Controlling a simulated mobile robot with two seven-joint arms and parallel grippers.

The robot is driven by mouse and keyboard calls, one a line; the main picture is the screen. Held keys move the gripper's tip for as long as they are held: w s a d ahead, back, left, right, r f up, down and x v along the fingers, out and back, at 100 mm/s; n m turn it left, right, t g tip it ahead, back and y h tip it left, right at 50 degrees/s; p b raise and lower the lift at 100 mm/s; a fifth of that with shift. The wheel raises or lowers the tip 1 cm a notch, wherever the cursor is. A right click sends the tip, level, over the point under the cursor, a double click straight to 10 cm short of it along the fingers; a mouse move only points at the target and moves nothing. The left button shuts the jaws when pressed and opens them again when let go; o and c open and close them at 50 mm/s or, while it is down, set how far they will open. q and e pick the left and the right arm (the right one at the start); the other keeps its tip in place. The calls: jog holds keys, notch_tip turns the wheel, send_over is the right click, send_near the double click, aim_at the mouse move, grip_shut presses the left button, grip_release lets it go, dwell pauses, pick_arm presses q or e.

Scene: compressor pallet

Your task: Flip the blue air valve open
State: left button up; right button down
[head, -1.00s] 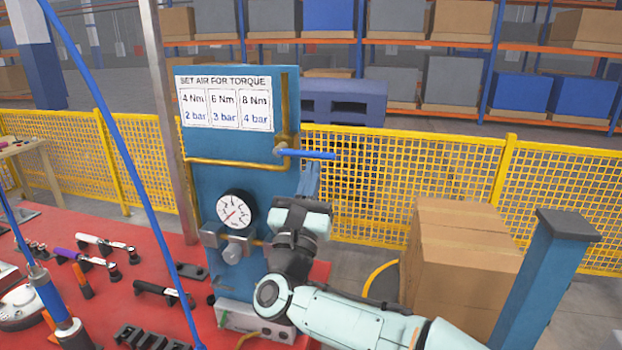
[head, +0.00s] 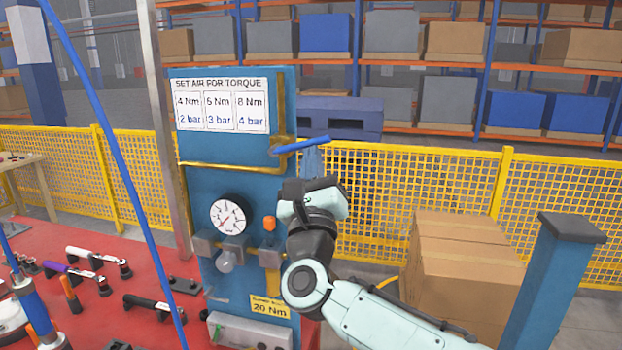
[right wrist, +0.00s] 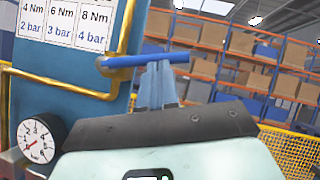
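The blue air valve handle (head: 303,144) sticks out to the right from the brass pipe on the blue panel (head: 205,250). Its free end is tilted a little upward in the head view. It also shows in the right wrist view (right wrist: 152,60), crossing just over my fingertips. My right gripper (head: 312,150) is below the handle, its narrow blue-grey fingers pointing up and close together. The fingers also show in the right wrist view (right wrist: 157,68). The tips are at the handle's underside and seem to touch it; nothing shows between them. My left gripper is not in view.
A pressure gauge (head: 228,217) and regulator knob (head: 230,254) sit low on the panel. A red table (head: 120,250) with several tools lies left. A blue hose (head: 110,155) hangs in front. Cardboard boxes (head: 460,270) and a blue post (head: 545,285) stand right.

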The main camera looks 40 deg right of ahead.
jog(key=r+n+y, duration=0.1)
jog(key=n+y+p, duration=0.1)
jog(key=n, duration=0.1)
jog(key=shift+r+t, duration=0.4)
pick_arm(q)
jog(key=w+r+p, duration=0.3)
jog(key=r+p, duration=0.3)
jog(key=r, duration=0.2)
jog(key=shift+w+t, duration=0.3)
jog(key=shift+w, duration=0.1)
pick_arm(e)
jog(key=shift+w+a+r+n+y, duration=0.45)
jog(key=shift+w+r+n+y, duration=0.2)
jog(key=shift+r+n, duration=0.4)
jog(key=shift+w+a+r+n+y, duration=0.65)
jog(key=shift+r+n, duration=0.25)
jog(key=shift+n, duration=0.25)
jog(key=shift+w+a+r+n+y, duration=0.3)
jog(key=shift+w+r+n+y, duration=0.3)
jog(key=shift+r+n, duration=0.45)
jog(key=shift+f, duration=0.1)
